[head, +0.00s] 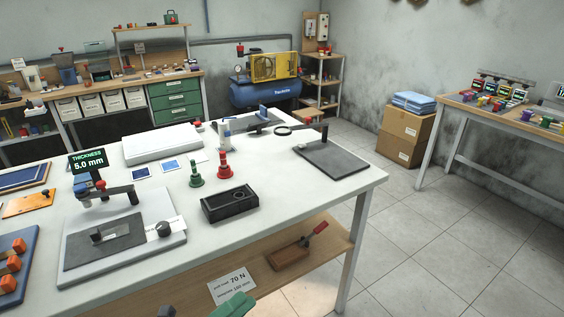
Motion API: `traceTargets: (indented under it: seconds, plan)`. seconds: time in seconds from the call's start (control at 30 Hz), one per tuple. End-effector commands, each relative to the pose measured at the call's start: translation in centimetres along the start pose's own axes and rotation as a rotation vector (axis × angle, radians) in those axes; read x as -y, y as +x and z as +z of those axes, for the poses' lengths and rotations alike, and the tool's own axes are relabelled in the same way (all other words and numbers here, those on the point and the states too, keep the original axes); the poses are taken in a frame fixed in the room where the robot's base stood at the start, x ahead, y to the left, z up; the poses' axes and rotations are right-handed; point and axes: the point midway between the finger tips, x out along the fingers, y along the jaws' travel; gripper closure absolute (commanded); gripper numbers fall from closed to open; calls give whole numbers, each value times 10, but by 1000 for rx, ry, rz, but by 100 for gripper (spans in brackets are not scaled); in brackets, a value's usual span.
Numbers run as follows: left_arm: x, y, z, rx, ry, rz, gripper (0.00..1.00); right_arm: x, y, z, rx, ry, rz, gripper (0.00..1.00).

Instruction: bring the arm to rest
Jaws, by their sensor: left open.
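What seems to be my left gripper (167,311) just reaches into the bottom edge of the head view as a small dark tip, almost all cut off. It is open, in front of the white table (270,187), below the tabletop's front edge. I see nothing between its fingers. My right gripper does not show.
On the table stand a thickness gauge (118,235), a black tray (229,204), red and green stamp-like pieces (224,166) and a grey plate (331,160). A green piece (233,306) shows at the bottom edge. Open floor (440,235) lies to the right.

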Motion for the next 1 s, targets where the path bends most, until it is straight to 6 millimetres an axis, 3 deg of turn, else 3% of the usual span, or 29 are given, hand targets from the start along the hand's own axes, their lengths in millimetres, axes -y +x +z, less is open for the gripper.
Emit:
traceTargets:
  seconds: [0.13, 0.27, 0.43, 0.6, 0.7, 0.8, 1.0]
  plan:
    - [-35, -44, 2, 279, -404, 140, 49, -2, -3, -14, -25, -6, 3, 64]
    - [-69, -96, -9, 536, -749, 246, 49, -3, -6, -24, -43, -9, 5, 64]
    - [-107, -180, -49, 903, -1179, 363, 49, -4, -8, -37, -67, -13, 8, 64]
    - [-123, -258, -104, 1246, -1511, 432, 49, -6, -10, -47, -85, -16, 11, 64]
    - [-124, -287, -129, 1386, -1629, 451, 49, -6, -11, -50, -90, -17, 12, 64]
    - [-124, -304, -144, 1471, -1694, 458, 49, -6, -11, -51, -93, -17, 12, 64]
    - [-124, -312, -152, 1511, -1724, 463, 49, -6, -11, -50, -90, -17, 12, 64]
